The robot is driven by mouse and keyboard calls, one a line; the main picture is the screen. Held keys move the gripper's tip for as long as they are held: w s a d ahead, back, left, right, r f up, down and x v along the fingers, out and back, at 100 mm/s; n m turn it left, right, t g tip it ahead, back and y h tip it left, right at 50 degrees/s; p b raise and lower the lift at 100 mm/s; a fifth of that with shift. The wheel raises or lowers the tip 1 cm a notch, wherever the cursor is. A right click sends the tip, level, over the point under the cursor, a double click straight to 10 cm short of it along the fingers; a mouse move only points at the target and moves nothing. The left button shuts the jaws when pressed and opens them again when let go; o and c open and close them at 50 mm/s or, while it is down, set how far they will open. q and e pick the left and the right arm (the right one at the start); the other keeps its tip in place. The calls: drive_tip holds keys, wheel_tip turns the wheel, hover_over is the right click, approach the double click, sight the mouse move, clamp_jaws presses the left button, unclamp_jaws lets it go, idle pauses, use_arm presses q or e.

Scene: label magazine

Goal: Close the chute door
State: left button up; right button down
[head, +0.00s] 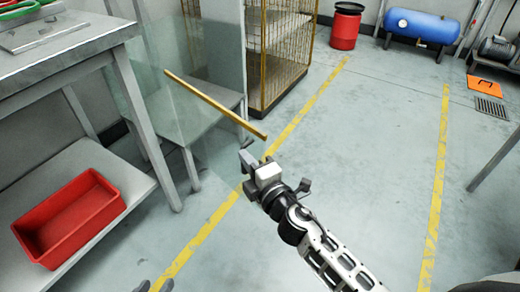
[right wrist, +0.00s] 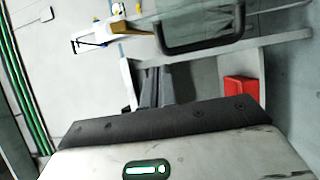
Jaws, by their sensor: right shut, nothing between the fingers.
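A clear, see-through panel (head: 160,118) with a gold bar (head: 215,104) along its edge stands out beside the grey workbench; it appears to be the chute door, swung open. My right gripper (head: 246,160) is shut and empty, just below the near end of the gold bar; I cannot tell whether they touch. In the right wrist view its dark fingers (right wrist: 155,88) show close together. A dark loop-shaped handle (right wrist: 203,42) also shows there, near the top. The chute opening is not clearly visible.
A red bin (head: 68,218) lies on the lower shelf of the workbench (head: 70,58). A gold mesh cage (head: 282,50) stands behind. A red drum (head: 346,26) and a blue tank (head: 422,26) are at the back. Open floor lies to the right.

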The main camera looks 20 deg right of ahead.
sight(260, 152)
drive_tip(key=shift+w+d, duration=0.25)
drive_tip(key=shift+d, duration=0.4)
drive_tip(key=shift+w+d, duration=0.25)
drive_tip(key=shift+d, duration=0.35)
drive_tip(key=shift+w+d, duration=0.25)
drive_tip(key=shift+d, duration=0.4)
